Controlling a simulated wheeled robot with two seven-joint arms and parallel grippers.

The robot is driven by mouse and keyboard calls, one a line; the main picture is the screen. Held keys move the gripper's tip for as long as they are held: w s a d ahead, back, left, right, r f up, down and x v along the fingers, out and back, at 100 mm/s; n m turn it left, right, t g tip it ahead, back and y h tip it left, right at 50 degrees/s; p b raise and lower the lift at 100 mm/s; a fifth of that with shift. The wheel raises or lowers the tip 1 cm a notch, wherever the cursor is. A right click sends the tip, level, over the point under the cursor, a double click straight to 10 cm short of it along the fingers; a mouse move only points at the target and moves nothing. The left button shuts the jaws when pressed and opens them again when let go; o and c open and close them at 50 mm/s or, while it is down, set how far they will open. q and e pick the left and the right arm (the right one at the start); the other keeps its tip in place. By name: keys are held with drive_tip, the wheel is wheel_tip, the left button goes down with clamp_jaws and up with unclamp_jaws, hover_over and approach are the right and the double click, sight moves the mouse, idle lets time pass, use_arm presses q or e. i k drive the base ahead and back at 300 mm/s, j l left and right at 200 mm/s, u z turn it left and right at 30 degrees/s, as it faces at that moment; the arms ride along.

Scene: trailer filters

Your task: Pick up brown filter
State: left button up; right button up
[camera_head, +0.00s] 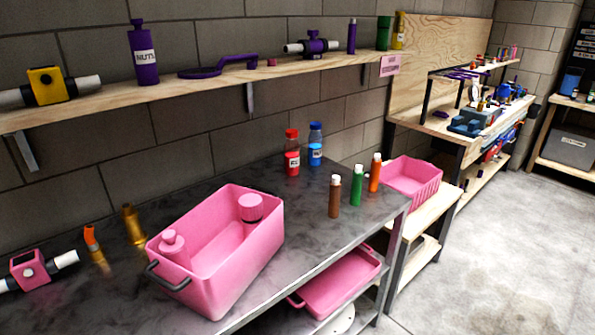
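A brown filter (335,198), a slim upright cylinder with a pale top, stands near the right end of the dark metal table (300,235). A green filter (356,186) and an orange filter (375,173) of similar shape stand apart in a row just to its right and behind. Neither of my grippers shows in the head view.
A pink bin (228,275) with dark handles holds pink bottles on the table. Red (292,152) and blue (315,145) bottles stand behind the filters. A wooden shelf (200,88) overhangs the table's back. Bare tabletop surrounds the brown filter.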

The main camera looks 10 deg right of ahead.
sight(336, 185)
drive_tip(key=i+l+u, duration=0.1)
drive_tip(key=l+u, duration=0.15)
drive_tip(key=u, duration=0.15)
drive_tip(key=l+u, duration=0.25)
drive_tip(key=u, duration=0.2)
drive_tip(key=l+u, duration=0.4)
drive_tip(key=i+j, duration=0.05)
drive_tip(key=j, duration=0.05)
